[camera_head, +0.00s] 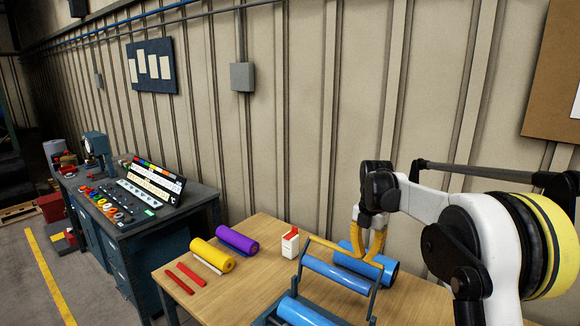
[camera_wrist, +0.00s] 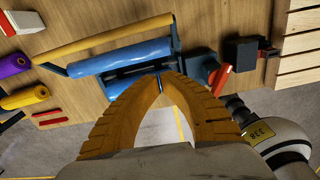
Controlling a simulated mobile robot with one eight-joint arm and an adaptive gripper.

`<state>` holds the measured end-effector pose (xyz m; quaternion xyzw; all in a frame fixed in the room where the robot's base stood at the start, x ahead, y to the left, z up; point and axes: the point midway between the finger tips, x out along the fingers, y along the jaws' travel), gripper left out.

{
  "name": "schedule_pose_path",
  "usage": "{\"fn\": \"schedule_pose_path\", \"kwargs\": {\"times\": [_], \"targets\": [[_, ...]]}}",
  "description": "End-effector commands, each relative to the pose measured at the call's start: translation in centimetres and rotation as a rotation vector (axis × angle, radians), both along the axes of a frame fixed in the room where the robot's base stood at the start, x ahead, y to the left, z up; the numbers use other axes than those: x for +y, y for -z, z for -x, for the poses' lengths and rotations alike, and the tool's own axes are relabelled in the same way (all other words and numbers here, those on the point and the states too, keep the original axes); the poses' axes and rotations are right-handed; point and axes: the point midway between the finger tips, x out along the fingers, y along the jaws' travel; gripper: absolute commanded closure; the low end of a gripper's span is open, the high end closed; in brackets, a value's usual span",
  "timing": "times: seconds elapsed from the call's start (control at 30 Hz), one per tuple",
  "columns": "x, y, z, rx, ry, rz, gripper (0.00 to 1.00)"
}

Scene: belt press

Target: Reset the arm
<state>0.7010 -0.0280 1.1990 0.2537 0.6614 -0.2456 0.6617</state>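My gripper (camera_head: 368,258) hangs over the wooden table (camera_head: 245,290), with its yellow ribbed fingers pointing down. In the wrist view my gripper (camera_wrist: 160,82) has its two fingertips together, and nothing shows between them. Below the fingers is the belt press, with a blue roller (camera_head: 338,273), a lower blue roller (camera_head: 302,312) and a yellow bar (camera_wrist: 100,38). In the head view the fingers overlap the press's back part. I cannot tell whether they touch it.
A yellow roll (camera_head: 212,255), a purple roll (camera_head: 237,240), red sticks (camera_head: 190,274) and a white-and-red box (camera_head: 290,243) lie left of the press. The wrist view shows a black block (camera_wrist: 240,53) and a slatted wooden piece (camera_wrist: 297,50). A workbench (camera_head: 150,235) stands further left.

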Motion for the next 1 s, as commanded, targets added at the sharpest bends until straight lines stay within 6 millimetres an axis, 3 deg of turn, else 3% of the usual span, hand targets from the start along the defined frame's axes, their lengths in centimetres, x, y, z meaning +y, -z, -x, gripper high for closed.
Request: {"fn": "schedule_pose_path", "kwargs": {"times": [0.27,0.47,0.57,0.77,1.0], "targets": [[0.4,-1.8,3.3,-0.068,0.272,-0.007,1.00],[0.9,-3.0,7.0,-0.131,0.535,-0.032,1.00],[1.2,-3.3,9.9,-0.175,0.725,-0.062,1.00],[1.8,-2.2,17.9,-0.270,1.216,-0.189,1.00],[2.4,2.7,27.3,-0.325,1.798,-0.434,1.00]]}}
